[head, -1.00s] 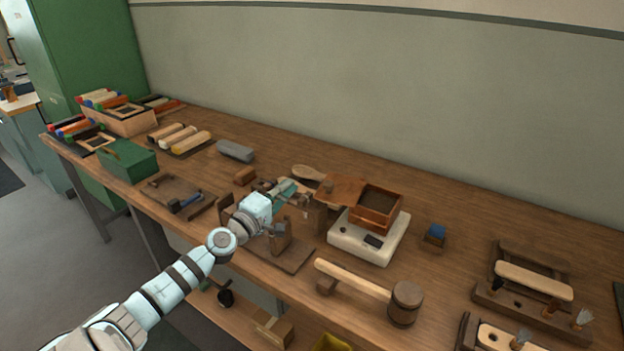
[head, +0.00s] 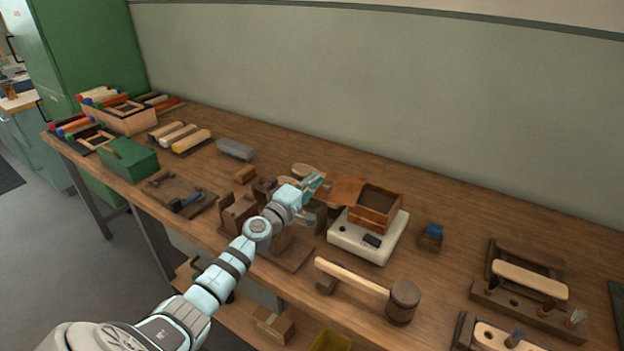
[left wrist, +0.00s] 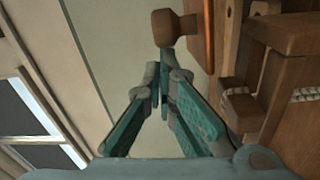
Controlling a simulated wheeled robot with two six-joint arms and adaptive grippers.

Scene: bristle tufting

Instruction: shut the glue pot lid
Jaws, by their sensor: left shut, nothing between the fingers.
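The glue pot (head: 376,208) is a square brown wooden box, open at the top, on a white base unit (head: 352,240). Its flat reddish-brown lid (head: 346,188) is swung open to the left side of the box. In the left wrist view a brown knob (left wrist: 174,28) stands out from what looks like the lid's edge (left wrist: 208,36). My left gripper (head: 312,182) is shut and empty, its teal fingers just left of the lid. In the left wrist view its fingertips (left wrist: 163,78) are close below the knob; contact cannot be told. My right gripper is out of view.
A wooden mallet (head: 352,278) lies in front of the base unit. Wooden jigs (head: 240,212) stand beneath and left of my arm. A small blue-topped block (head: 432,234) is to the right, with clear bench around it. The wall bounds the back.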

